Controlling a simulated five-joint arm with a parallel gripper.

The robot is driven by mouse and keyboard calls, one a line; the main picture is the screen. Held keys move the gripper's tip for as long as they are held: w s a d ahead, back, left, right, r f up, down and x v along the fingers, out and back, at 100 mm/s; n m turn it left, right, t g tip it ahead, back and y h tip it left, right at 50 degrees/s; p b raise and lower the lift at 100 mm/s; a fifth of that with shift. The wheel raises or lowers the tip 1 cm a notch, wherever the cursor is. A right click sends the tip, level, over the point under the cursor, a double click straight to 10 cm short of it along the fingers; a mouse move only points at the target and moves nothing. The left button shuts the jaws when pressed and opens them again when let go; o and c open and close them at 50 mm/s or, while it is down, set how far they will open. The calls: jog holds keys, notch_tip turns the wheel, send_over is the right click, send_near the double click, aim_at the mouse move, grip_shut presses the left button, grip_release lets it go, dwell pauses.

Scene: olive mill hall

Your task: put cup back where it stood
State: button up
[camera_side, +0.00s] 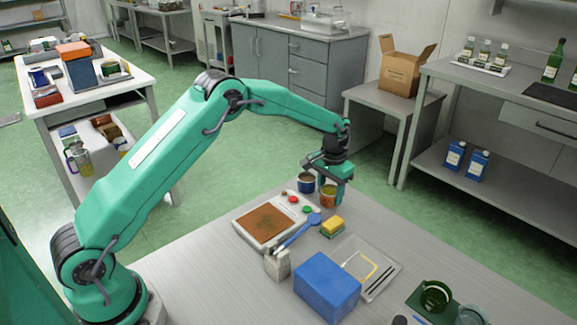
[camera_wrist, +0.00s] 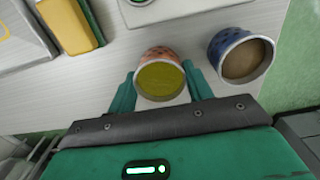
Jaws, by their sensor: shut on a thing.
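An orange-brown cup with yellow-green content (camera_wrist: 160,80) sits between the two fingers of my gripper (camera_wrist: 161,72) in the wrist view. The same cup shows in the side view (camera_side: 328,197), under my gripper (camera_side: 334,182) near the table's far edge. My gripper is shut on this cup, which looks upright. I cannot tell whether its base touches the table. A dark blue cup with brown content (camera_wrist: 241,57) stands just right of it in the wrist view, apart from it. In the side view the blue cup (camera_side: 306,183) is to its left.
A white device with a brown top (camera_side: 263,223), a yellow-green sponge (camera_side: 333,227), a blue spoon-like tool (camera_side: 298,231) and a grey block (camera_side: 277,266) lie nearby. A blue box (camera_side: 327,286) and a clear tray (camera_side: 386,279) are nearer. The table (camera_side: 410,250) is bare right of the sponge.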

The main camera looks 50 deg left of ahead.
jog(key=shift+f, duration=0.1)
jog(key=o, duration=0.9)
jog(key=shift+o, duration=0.3)
jog(key=shift+o, duration=1.1)
notch_tip(320, 180, up, 7)
